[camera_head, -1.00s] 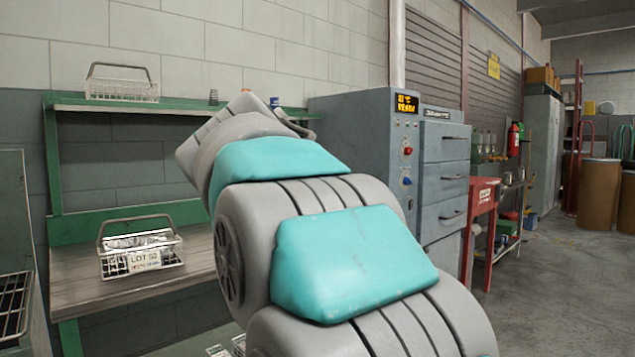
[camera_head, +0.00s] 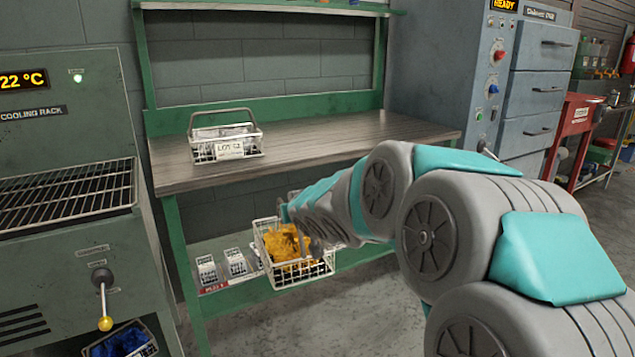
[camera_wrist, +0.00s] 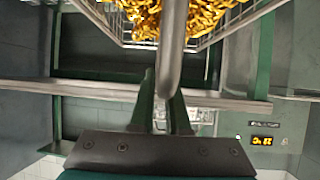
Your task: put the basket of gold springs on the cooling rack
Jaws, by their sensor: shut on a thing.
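The wire basket of gold springs (camera_head: 284,245) hangs near the lower green shelf, in front of the workbench. In the wrist view the gold springs (camera_wrist: 205,16) fill the basket at the top of the picture. My gripper (camera_wrist: 165,88) is shut on the basket's handle bar, which runs down the middle of the wrist view. In the head view my arm partly hides the gripper and the basket. The cooling rack (camera_head: 65,195) is the grey-green unit at the left, with an empty black wire shelf and a display reading 22 °C.
Another wire basket with a lot label (camera_head: 228,148) stands on the wooden bench top (camera_head: 330,136). Labelled cards (camera_head: 222,266) lie on the lower shelf. A lever with a yellow knob (camera_head: 105,322) sticks out from the rack's front, above a bin of blue pieces (camera_head: 122,342).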

